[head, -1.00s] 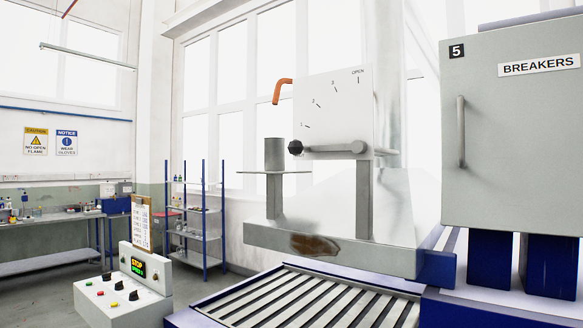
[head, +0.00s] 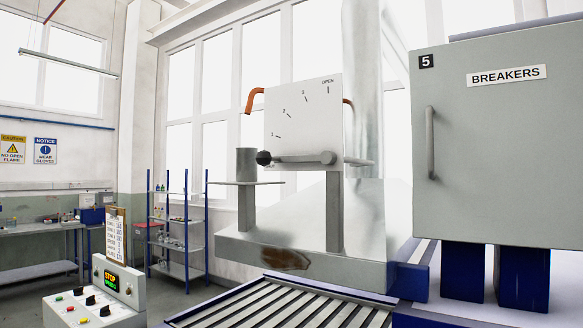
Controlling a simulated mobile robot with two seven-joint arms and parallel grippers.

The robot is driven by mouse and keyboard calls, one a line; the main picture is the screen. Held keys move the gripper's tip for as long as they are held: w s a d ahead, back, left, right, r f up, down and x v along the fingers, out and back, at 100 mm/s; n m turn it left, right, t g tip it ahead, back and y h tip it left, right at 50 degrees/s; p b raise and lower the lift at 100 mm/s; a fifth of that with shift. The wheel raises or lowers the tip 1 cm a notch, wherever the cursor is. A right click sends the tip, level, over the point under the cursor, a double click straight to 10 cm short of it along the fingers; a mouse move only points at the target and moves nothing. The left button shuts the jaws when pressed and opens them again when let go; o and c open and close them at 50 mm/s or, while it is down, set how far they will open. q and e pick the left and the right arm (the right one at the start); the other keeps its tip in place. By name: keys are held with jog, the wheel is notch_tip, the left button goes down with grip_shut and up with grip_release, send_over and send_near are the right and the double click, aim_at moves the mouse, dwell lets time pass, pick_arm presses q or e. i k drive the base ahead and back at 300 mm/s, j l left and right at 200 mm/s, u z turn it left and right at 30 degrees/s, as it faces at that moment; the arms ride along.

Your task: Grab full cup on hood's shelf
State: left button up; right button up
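A grey metal cup (head: 247,165) stands upright on a small flat shelf (head: 231,183) at the left side of the metal hood (head: 318,232). Its contents cannot be seen from this low angle. A white dial panel (head: 300,122) with numbered marks and OPEN stands right of the cup. A lever (head: 303,158) with a dark knob crosses the panel's lower part, its knob close to the cup's right side. An orange bent pipe (head: 254,99) hangs above the cup. Neither of my grippers shows in the head view.
A roller conveyor (head: 285,304) runs below the hood. A grey breakers cabinet (head: 497,160) with a vertical handle stands at the right. A control box (head: 95,295) with a STOP display and a clipboard (head: 115,236) is at the lower left. A blue-posted rack (head: 181,225) stands behind.

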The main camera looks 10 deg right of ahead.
aim_at(247, 165)
jog(key=i+j+z, duration=0.2)
jog(key=j, duration=0.45)
jog(key=i+j+z, duration=0.15)
jog(key=j, duration=0.55)
jog(key=i+j+z, duration=0.2)
jog(key=j, duration=0.55)
jog(key=i+j+z, duration=0.2)
jog(key=j, duration=0.55)
jog(key=j+z, duration=0.15)
jog(key=j, duration=0.55)
